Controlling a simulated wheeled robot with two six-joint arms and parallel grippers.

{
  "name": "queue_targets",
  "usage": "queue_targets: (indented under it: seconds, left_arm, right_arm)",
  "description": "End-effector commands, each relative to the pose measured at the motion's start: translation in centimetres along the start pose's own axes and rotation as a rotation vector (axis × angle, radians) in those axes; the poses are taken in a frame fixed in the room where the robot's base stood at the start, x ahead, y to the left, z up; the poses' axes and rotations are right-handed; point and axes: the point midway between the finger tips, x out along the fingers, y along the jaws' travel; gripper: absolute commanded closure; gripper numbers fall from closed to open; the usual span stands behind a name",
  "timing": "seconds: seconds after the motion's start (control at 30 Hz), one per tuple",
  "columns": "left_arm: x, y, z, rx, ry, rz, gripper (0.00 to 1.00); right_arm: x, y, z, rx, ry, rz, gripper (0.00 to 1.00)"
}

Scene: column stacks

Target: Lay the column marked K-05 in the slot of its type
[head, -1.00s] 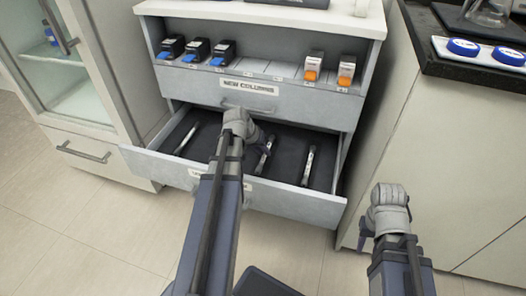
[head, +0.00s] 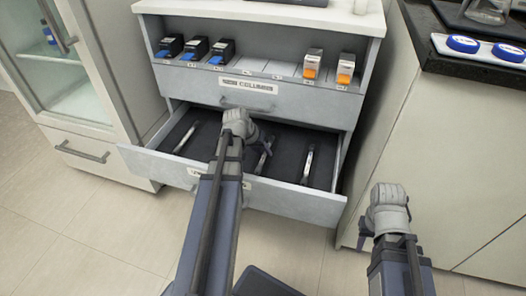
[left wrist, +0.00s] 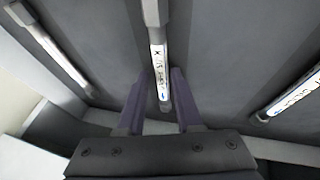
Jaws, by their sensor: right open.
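The open lower drawer (head: 290,200) holds several slim columns lying apart on its dark floor. One is at the left (head: 186,137), one in the middle (head: 265,158) and one at the right (head: 308,165). My left gripper (head: 262,150) is over the middle column. In the left wrist view its two purple fingers (left wrist: 158,92) stand apart on either side of that white-labelled column (left wrist: 158,65). Its label is turned and blurred, so I cannot read K-05 surely. My right gripper (head: 367,232) is open and empty, outside the drawer at the right.
The shelf above holds black-and-blue boxes (head: 196,50) at left and white-and-orange boxes (head: 312,65) at right, with empty labelled places between. A closed drawer front (head: 290,102) marked NEW COLUMNS is above the open one. Cabinets flank both sides.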

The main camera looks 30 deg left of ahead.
Motion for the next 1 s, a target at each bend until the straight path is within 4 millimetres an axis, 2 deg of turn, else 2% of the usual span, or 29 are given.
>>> queue_targets:
  seconds: [0.17,0.37,0.8,1.0]
  left_arm:
    - [0.0,-0.4,0.0,0.000,-0.002,-0.011,0.46]
    - [-1.1,-0.3,0.0,-0.001,-0.001,-0.009,0.46]
    - [-6.9,0.2,-0.1,0.000,0.001,-0.002,0.46]
    - [-8.0,0.1,0.0,0.000,0.001,-0.001,0.46]
  right_arm:
    - [0.1,0.0,0.0,0.003,0.000,0.000,0.59]
    - [-0.9,0.1,0.1,0.001,0.000,0.000,0.59]
    - [-6.2,0.6,0.3,-0.011,0.000,0.000,0.59]
    - [-7.1,0.7,0.4,-0.014,0.000,0.000,0.59]
